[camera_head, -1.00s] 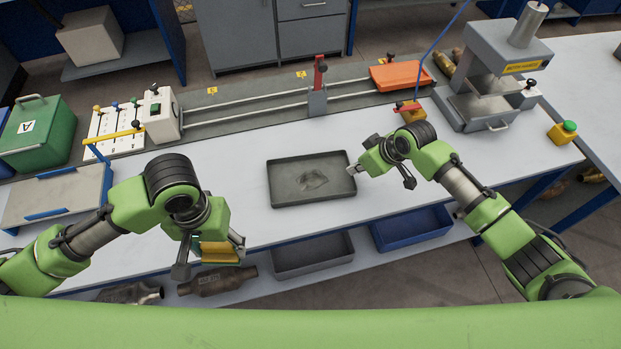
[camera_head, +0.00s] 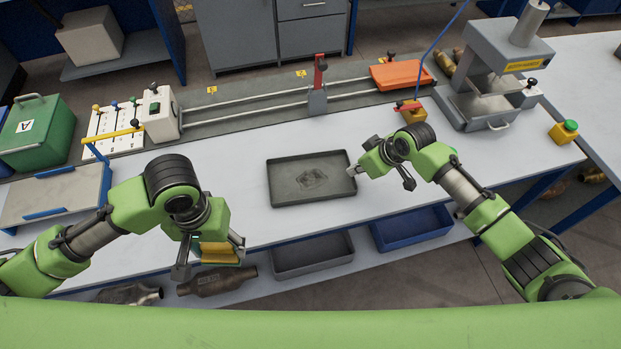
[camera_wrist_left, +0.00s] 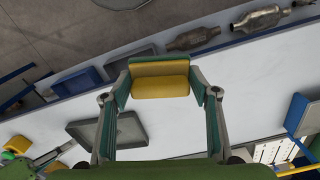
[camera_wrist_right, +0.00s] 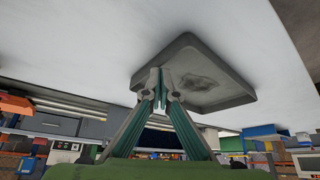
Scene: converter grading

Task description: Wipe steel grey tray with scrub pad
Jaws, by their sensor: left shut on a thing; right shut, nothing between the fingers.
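The steel grey tray (camera_head: 283,190) lies on the white bench top in the middle of the head view, with a dark smudge on its floor. It also shows in the right wrist view (camera_wrist_right: 225,101) and, partly behind the left gripper, in the left wrist view (camera_wrist_left: 85,130). My left gripper (camera_head: 216,262) is shut on the yellow scrub pad (camera_wrist_left: 160,80), held to the left of the tray near the bench's front edge. My right gripper (camera_wrist_right: 161,80) is shut and empty at the tray's right side; I cannot tell if it touches the tray.
A grey bin (camera_head: 314,262) and a blue bin (camera_head: 412,229) sit on the shelf below the front edge. A rail fixture with an orange block (camera_head: 400,75) runs along the back. A press (camera_head: 500,60) stands at right. The bench between left gripper and tray is clear.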

